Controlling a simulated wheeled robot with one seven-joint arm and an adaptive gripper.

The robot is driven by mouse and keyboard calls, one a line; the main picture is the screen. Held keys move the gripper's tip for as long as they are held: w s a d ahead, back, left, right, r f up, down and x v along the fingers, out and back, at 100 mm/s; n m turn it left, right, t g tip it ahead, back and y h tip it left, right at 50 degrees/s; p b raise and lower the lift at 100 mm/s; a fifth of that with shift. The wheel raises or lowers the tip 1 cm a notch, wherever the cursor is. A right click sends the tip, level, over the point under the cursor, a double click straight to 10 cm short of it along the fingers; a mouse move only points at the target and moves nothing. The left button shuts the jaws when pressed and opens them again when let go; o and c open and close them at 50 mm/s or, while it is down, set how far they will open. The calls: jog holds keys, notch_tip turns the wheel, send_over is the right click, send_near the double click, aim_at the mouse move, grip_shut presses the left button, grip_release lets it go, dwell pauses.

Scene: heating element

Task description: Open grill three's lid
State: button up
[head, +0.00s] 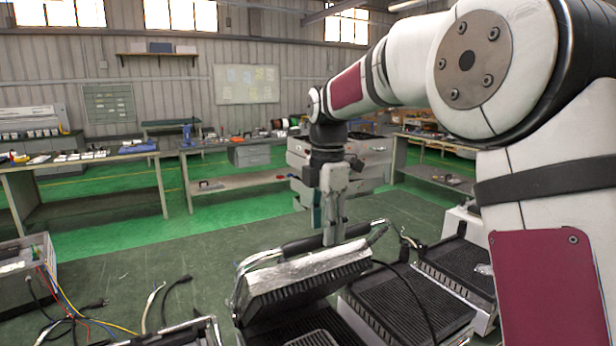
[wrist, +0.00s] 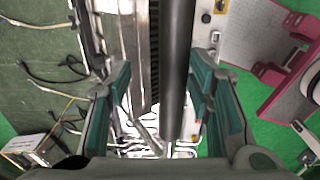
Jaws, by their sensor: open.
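A contact grill stands at the front centre of the head view, its lid (head: 310,272) partly raised and tilted, with a silvery top and ribbed dark face. A dark handle bar (head: 300,246) runs along the lid's far edge. My gripper (head: 334,236) points down at this handle, near its right part. In the wrist view, the handle bar (wrist: 176,60) runs between the open fingers of my gripper (wrist: 161,72), closer to the right finger. Whether a finger touches it, I cannot tell. No number shows on the grill.
Ribbed grill plates (head: 408,302) lie open to the right, with a cable across them. An open electrical box (head: 25,285) with loose coloured wires is at the left. Workbenches (head: 230,180) and drawers stand behind. Green floor between them is mostly clear.

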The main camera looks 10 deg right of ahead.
jog(key=w+a+r+b, duration=0.2)
jog(key=w+r, duration=0.5)
jog(key=r, duration=0.1)
jog(key=shift+a+r, duration=0.15)
jog(key=shift+r, duration=0.1)
dwell(0.9)
dwell(0.4)
